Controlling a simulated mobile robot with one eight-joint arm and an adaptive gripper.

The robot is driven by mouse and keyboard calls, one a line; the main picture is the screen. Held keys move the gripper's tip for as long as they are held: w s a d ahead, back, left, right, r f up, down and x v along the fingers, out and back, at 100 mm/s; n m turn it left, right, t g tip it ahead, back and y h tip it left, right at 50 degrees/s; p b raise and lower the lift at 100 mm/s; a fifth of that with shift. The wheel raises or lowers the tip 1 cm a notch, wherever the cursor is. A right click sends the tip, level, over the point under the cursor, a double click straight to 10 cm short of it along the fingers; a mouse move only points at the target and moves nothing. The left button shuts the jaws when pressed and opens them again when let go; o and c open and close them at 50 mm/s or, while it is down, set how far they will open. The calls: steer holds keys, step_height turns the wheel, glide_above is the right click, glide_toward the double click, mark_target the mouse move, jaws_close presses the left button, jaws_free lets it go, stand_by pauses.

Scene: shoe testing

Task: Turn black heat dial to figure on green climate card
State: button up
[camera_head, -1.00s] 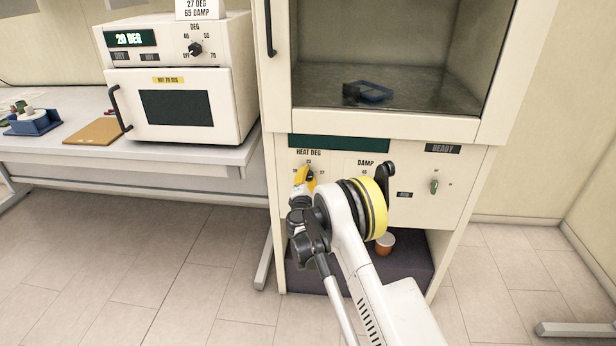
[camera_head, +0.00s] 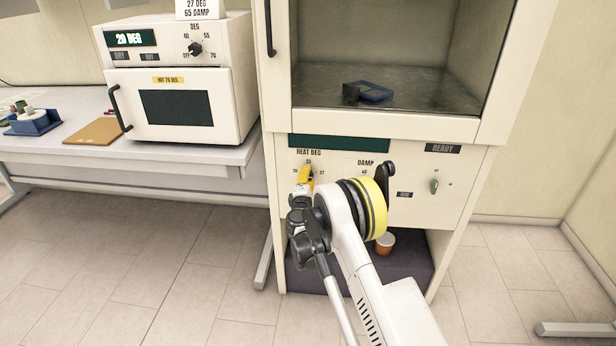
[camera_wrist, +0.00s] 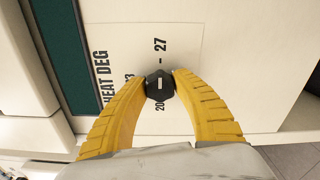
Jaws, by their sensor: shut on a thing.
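The black heat dial (camera_wrist: 153,89) sits on the cream panel between my two yellow fingertips in the wrist view. My gripper (camera_wrist: 160,78) is shut on it, one finger on each side. A short white mark shows on the dial's face; which figure it points to is unclear. The figures 27, 20 and a partly covered 23 stand around it. In the head view my gripper (camera_head: 305,176) hides the dial under the HEAT DEG label. A card (camera_head: 200,9) on top of the oven reads 27 DEG, 65 DAMP; it looks white, and I see no clearly green card.
The damp dial (camera_head: 388,168) is partly behind my arm. A pot (camera_head: 385,242) stands in the lower opening.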

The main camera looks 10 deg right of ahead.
steer(key=o, duration=1.2)
steer(key=v, duration=1.2)
steer(key=shift+r, duration=0.1)
